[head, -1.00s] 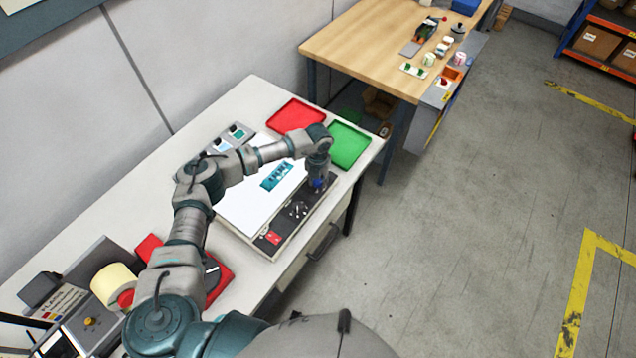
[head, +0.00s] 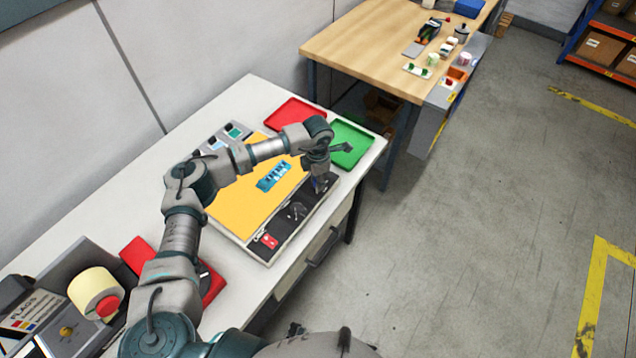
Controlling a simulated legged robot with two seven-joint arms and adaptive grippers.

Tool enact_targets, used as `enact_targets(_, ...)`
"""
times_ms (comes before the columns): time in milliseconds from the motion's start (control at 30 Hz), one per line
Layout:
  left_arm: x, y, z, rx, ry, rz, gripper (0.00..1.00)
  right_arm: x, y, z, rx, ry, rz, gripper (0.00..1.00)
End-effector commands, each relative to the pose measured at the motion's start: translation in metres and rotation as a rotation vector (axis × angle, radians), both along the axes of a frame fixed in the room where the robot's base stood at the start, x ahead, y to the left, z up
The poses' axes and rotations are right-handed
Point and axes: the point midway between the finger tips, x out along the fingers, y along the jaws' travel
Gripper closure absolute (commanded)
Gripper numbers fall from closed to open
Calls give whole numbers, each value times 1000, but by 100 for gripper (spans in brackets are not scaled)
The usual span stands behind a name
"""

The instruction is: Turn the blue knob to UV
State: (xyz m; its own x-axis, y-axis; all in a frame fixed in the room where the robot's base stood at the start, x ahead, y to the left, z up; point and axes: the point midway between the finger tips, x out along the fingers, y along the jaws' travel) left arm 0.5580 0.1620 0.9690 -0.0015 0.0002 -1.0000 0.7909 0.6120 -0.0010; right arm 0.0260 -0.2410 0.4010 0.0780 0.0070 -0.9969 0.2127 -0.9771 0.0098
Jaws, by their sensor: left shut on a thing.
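The light box (head: 226,226) lies on the white table, with a dark control strip (head: 290,228) along its front edge. Its large panel (head: 243,205) glows yellow-orange, and a small teal strip of parts (head: 272,177) lies on it. The blue knob (head: 319,187) is at the far right end of the control strip and is mostly hidden by my left gripper. My left gripper (head: 319,181) points down from above and is shut on the knob. The knob's pointer and the labels around it are too small or covered to read. My right gripper is not seen.
A red tray (head: 295,112) and a green tray (head: 362,146) lie behind the light box. A red switch (head: 269,240) and another dial (head: 297,211) sit on the strip. A label machine with a yellowish roll (head: 94,289) stands at the lower left. A wooden workbench (head: 365,50) stands beyond.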

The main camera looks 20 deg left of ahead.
Motion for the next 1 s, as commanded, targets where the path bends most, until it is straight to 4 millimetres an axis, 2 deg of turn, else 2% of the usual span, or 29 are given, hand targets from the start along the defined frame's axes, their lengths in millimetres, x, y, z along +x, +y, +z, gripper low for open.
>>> enact_targets(133, 2, 1, -1, -2, -6, -134, 100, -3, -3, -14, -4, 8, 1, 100)
enact_targets(233, 2, 1, -2, 0, -6, -228, 100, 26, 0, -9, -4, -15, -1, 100)
enact_targets(400, 2, 1, -1, 0, -7, -379, 100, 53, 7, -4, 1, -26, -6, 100)
enact_targets(600, 2, 1, 0, 0, -6, -525, 100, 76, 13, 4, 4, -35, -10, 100)
enact_targets(1000, 3, 1, 2, 1, -9, -677, 100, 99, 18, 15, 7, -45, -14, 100)
